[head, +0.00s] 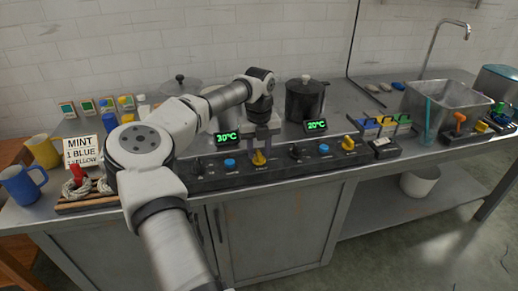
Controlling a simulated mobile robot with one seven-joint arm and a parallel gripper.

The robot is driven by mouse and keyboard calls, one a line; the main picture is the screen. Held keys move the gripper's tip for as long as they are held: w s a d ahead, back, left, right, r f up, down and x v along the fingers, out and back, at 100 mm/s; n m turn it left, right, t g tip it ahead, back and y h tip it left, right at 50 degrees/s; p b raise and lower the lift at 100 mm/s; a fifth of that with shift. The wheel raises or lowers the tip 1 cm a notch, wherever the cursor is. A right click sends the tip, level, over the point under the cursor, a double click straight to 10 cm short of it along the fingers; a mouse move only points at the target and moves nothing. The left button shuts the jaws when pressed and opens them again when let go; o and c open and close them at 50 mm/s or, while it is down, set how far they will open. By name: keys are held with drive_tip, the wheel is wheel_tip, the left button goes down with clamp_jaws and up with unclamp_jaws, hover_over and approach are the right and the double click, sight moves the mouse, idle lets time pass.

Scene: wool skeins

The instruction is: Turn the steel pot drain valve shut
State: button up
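The steel pot (215,97) stands on the bench behind my arm, which hides much of it. In front is a dark control panel (215,183) with a green 30°C display (227,138), a black knob, a blue button (229,164) and a yellow valve handle (259,158). My gripper (259,153) points down at this yellow handle, with its fingers around or just in front of it. I cannot tell whether they touch it or how far apart they are. The handle is partly hidden, and its exact angle is unclear.
A black pot (305,99) stands right, with a 20°C display (316,125) and another yellow handle (349,144). Blue mug (22,185), yellow mug (43,151), note card (80,152) and skeins are left. A sink (440,105) and colored tools are right.

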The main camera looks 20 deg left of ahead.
sight(259, 153)
wheel_tip(259, 153, up, 14)
drive_tip(key=b, duration=0.1)
idle(0.4)
drive_tip(key=shift+f, duration=0.15)
